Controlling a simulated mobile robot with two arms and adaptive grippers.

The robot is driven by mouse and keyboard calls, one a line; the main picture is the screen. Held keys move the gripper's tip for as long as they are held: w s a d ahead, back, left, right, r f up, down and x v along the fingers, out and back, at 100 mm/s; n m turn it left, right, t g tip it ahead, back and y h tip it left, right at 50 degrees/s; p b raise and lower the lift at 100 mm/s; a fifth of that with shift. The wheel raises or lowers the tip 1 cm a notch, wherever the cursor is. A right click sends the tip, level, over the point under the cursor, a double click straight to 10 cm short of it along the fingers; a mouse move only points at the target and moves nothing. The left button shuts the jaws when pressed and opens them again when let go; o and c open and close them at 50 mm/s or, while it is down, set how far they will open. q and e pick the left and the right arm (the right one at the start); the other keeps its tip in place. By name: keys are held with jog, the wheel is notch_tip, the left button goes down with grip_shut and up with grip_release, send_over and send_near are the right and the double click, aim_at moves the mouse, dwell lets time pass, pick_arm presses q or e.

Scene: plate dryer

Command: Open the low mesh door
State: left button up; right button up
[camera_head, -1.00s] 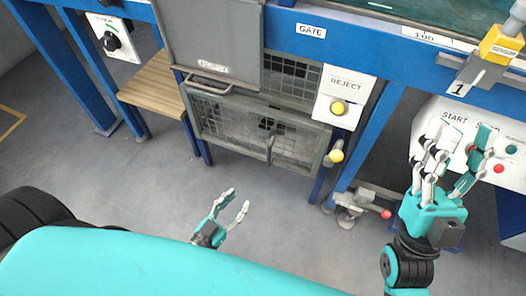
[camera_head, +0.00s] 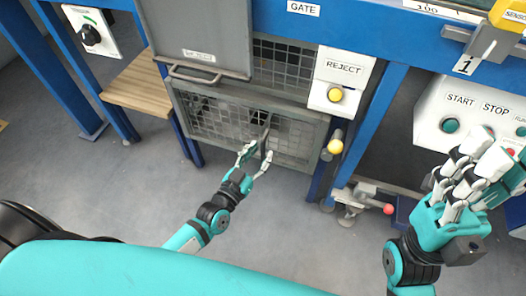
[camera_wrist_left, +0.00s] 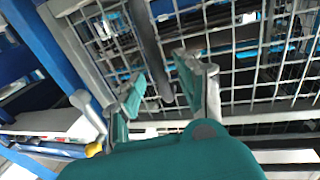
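The low mesh door (camera_head: 208,113) is a grey-framed wire panel under the grey upper panel. It looks closed in the head view. A dark upright handle bar (camera_head: 267,132) stands on its mesh. My left gripper (camera_head: 257,158) is open in front of the door, at the lower part of this bar. In the left wrist view, the bar (camera_wrist_left: 152,45) comes down toward the space between the two open fingers (camera_wrist_left: 168,88), with mesh behind. I cannot tell whether they touch it. My right gripper (camera_head: 478,165) is open and empty at the right, before the START/STOP panel.
A yellow-knobbed latch (camera_head: 334,146) sits at the door's right edge, below the REJECT button box (camera_head: 341,80). A wooden shelf (camera_head: 139,86) is at the left. Blue posts flank the door. A red-knobbed foot clamp (camera_head: 362,200) is low right. The floor before the door is clear.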

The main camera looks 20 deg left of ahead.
pick_arm(q)
jog(key=shift+x, duration=1.2)
grip_shut()
